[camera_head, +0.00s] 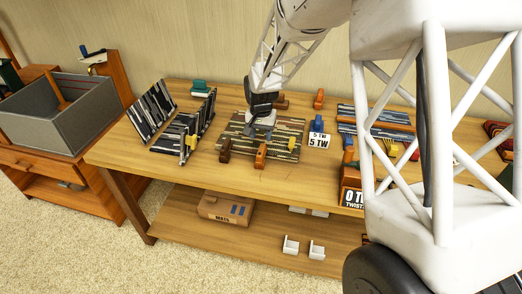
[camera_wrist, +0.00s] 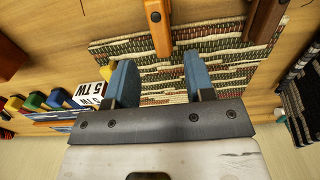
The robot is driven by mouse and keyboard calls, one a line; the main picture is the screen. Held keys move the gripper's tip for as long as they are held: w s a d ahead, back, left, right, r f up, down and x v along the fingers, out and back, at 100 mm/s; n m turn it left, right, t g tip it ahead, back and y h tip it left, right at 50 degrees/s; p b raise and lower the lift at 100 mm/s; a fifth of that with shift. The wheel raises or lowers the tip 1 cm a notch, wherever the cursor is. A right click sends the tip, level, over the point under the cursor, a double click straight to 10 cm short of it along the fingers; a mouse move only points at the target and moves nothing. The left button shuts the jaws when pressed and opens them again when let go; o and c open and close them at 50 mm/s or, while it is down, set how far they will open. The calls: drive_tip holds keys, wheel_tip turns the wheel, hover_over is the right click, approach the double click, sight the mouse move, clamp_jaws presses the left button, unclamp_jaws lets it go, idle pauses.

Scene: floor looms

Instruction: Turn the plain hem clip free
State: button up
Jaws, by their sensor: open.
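A striped woven mat (camera_head: 276,138) lies on the table, and it fills much of the wrist view (camera_wrist: 222,68). An orange clip (camera_head: 261,156) sits at its front edge; in the wrist view this clip (camera_wrist: 160,32) carries a dark dot. A dark brown clip (camera_head: 224,148) is at the front left and shows at the wrist view's upper right (camera_wrist: 264,22). Another brown clip (camera_head: 281,102) is at the back edge. I cannot tell which is the plain one. My gripper (camera_head: 263,130) is open above the mat; its blue fingers (camera_wrist: 157,60) point toward the orange clip, with nothing between them.
A yellow piece (camera_head: 292,143) is at the mat's right. A "5 TW" label block (camera_head: 318,141), a blue clip (camera_head: 317,123) and an orange piece (camera_head: 319,98) stand to the right. A grey bin (camera_head: 75,120) is far left.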

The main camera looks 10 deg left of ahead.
sight(261, 149)
drive_tip(key=shift+f, duration=0.15)
drive_tip(key=shift+f, duration=3.75)
clamp_jaws()
